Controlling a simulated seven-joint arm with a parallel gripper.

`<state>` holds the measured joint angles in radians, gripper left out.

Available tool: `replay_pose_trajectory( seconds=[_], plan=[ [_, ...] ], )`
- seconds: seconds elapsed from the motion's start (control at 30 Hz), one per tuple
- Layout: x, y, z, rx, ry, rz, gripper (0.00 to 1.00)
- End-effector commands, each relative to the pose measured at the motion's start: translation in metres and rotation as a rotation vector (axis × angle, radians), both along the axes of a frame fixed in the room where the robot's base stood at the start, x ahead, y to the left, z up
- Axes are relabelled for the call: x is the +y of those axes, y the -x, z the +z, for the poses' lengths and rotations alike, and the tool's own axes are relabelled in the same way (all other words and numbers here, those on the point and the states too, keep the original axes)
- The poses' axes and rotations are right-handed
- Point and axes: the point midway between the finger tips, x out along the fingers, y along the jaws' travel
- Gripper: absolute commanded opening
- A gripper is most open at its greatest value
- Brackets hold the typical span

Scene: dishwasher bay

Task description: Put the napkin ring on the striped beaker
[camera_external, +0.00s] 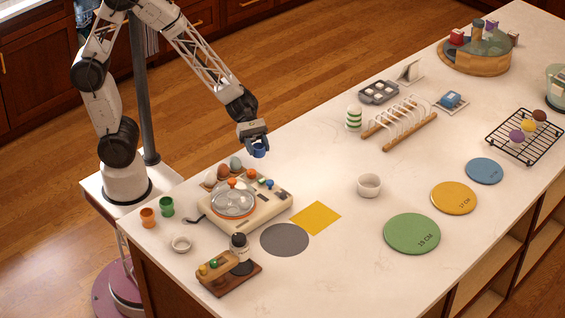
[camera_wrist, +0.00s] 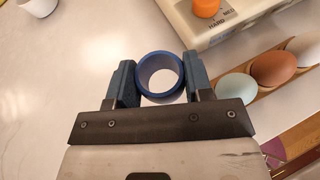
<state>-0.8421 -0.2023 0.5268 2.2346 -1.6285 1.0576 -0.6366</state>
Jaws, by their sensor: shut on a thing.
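My gripper (camera_external: 258,146) is shut on a blue napkin ring (camera_external: 259,152) and holds it in the air, above the counter near the far edge. In the wrist view, the ring (camera_wrist: 160,66) sits between the two fingers (camera_wrist: 160,84), with its opening facing the camera. The striped beaker (camera_external: 353,118), white with green bands, stands upright on the counter to the right of my gripper, apart from it. The beaker cannot be made out for certain in the wrist view.
An egg cooker (camera_external: 245,203) and a holder with several eggs (camera_external: 222,172) are just below my gripper. A toast rack (camera_external: 400,124) and a dark tray (camera_external: 379,92) stand close to the beaker. A white bowl (camera_external: 369,185) is nearer the front. Counter between cooker and beaker is clear.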

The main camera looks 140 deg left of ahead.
Motion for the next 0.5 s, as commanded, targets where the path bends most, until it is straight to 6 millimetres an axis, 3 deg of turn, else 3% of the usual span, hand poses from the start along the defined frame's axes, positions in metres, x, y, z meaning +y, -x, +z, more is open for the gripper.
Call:
replay_pose_trajectory(
  seconds=[0.27, 0.5],
  plan=[
    [0.047, -0.038, 0.009, 0.001, 0.0, 0.042, 0.24],
    [0.115, -0.07, 0.012, 0.0, -0.001, 0.14, 0.24]
  ],
)
